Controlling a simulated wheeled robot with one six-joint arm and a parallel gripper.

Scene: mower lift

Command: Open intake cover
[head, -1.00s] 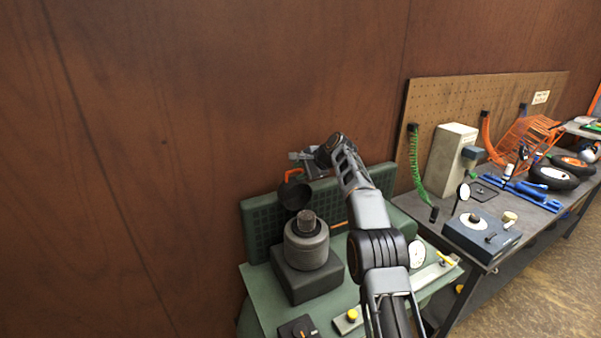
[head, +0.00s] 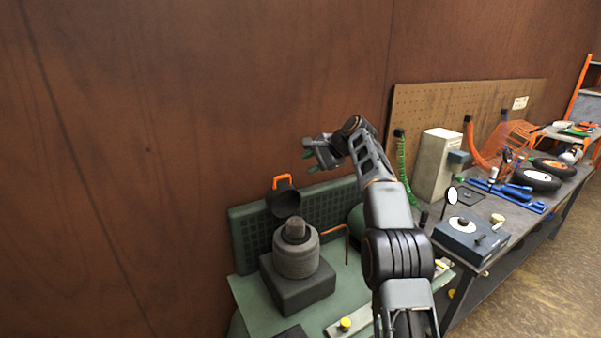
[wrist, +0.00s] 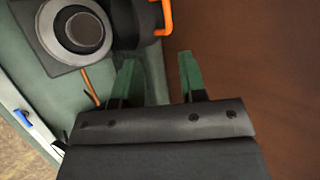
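The intake cover (head: 285,203) is a dark round cap with an orange handle (head: 282,181). It stands tilted up behind the grey cylindrical intake (head: 296,252), whose dark ribbed top is exposed. In the wrist view the cover (wrist: 133,22) is at the top, with its orange handle (wrist: 166,18) on its right side and the intake (wrist: 75,30) to its left. My gripper (head: 309,154) is above and to the right of the cover, apart from it. In the wrist view its two green fingers (wrist: 157,75) are spread with nothing between them.
The intake sits on a dark block (head: 297,287) on a green bench (head: 250,300) with a green perforated panel behind. A thin copper-coloured rod (head: 347,243) stands right of the intake. A grey workbench (head: 480,262) with tools is further right. A brown wall closes the back.

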